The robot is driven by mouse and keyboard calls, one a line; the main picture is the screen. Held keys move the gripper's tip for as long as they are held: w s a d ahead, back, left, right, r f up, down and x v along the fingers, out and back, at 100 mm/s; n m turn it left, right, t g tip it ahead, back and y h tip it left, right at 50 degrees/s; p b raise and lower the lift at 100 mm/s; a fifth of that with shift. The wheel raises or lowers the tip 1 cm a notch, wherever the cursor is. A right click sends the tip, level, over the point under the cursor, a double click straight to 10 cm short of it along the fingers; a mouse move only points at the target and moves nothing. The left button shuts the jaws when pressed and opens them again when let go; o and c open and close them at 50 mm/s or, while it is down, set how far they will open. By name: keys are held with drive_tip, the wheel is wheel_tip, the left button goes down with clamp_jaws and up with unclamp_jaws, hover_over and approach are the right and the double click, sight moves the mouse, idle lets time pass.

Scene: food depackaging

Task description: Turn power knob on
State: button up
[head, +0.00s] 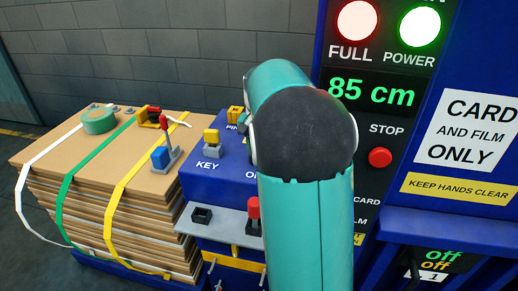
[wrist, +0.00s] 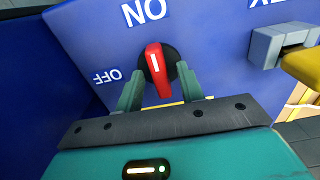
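The power knob (wrist: 156,68) shows in the wrist view as a red bar handle with a white mark, on a round black base in a blue panel. Its white-marked end points up in the picture, toward the ON label (wrist: 144,12); the OFF label (wrist: 107,76) is to its left. My gripper (wrist: 161,70) is open, with one finger on each side of the knob and visible gaps to the red bar. In the head view my arm hides the knob and gripper. The POWER light (head: 421,25) glows green.
The lit display (head: 386,92) reads 85 cm, and the FULL light (head: 356,22) glows pale red. A red STOP button (head: 380,158) is on the front panel. A grey-yellow key piece (head: 211,138) stands at the KEY label. Strapped cardboard (head: 110,190) is stacked at left.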

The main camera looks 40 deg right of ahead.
drive_tip(key=shift+r, duration=0.1)
wheel_tip(320, 180, up, 14)
drive_tip(key=shift+f, duration=0.2)
idle(0.7)
drive_tip(key=s+a+f+n+t, duration=0.1)
drive_tip(key=s+a+n+t, duration=0.15)
drive_tip(key=s+a, duration=0.4)
drive_tip(key=s+a+n+t, duration=0.1)
drive_tip(key=s+a+n, duration=0.25)
drive_tip(key=a, duration=0.55)
drive_tip(key=s+a+f+n+t, duration=0.2)
drive_tip(key=s+a+f+n, duration=0.1)
drive_tip(key=s+a+f, duration=0.5)
drive_tip(key=s, duration=0.3)
drive_tip(key=shift+a+f+n, duration=0.3)
drive_tip(key=shift+n, duration=0.1)
drive_tip(key=shift+d, duration=0.15)
